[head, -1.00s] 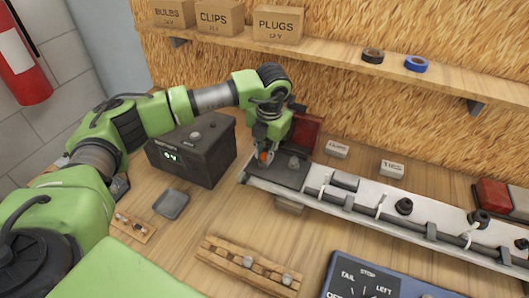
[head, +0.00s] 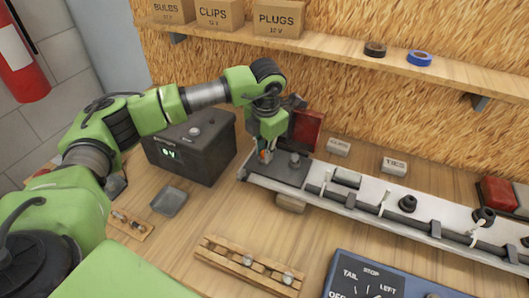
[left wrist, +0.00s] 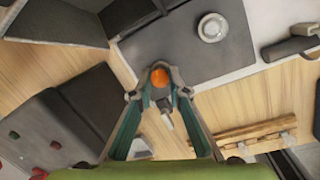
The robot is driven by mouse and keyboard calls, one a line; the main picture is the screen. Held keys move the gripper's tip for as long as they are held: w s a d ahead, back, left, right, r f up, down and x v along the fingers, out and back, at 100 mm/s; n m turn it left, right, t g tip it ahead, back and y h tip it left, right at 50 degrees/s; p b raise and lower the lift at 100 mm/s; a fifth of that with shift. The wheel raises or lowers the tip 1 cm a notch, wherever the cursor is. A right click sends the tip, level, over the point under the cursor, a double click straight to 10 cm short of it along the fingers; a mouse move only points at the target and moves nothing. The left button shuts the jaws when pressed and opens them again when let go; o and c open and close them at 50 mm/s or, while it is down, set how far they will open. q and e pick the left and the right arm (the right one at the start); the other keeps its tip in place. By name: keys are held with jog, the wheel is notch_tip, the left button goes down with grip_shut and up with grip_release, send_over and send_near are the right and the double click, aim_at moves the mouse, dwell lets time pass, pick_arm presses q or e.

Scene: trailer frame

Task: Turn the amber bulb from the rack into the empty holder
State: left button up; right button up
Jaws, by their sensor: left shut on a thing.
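My left gripper (head: 265,154) is shut on the amber bulb (left wrist: 159,77), whose orange glass shows between the fingertips in the left wrist view. In the head view it is at the left end of the trailer frame, over the dark plate (head: 284,176). A clear bulb (head: 294,159) stands on that plate, just right of the gripper; it also shows in the left wrist view (left wrist: 212,27). The empty holder is not visible; the fingers and bulb may hide it. I cannot tell whether the bulb touches it. The wooden rack (head: 228,258) with clear bulbs lies in front. My right gripper is not in view.
A dark tester box (head: 190,148) stands left of the plate, with a small grey tray (head: 168,201) before it. A red lamp (head: 305,129) stands close behind the gripper. A control panel (head: 390,280) is at front right.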

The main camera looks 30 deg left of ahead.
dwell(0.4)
pick_arm(q)
jog(key=shift+f+m+b, duration=0.1)
jog(key=shift+m+b, duration=0.45)
jog(key=shift+m, duration=0.35)
jog(key=shift+m+h+b, duration=0.3)
jog(key=shift+m, duration=0.5)
jog(key=o, duration=0.8)
jog(key=o, duration=0.4)
jog(key=shift+r+p, duration=1.8)
jog(key=shift+r, duration=1.8)
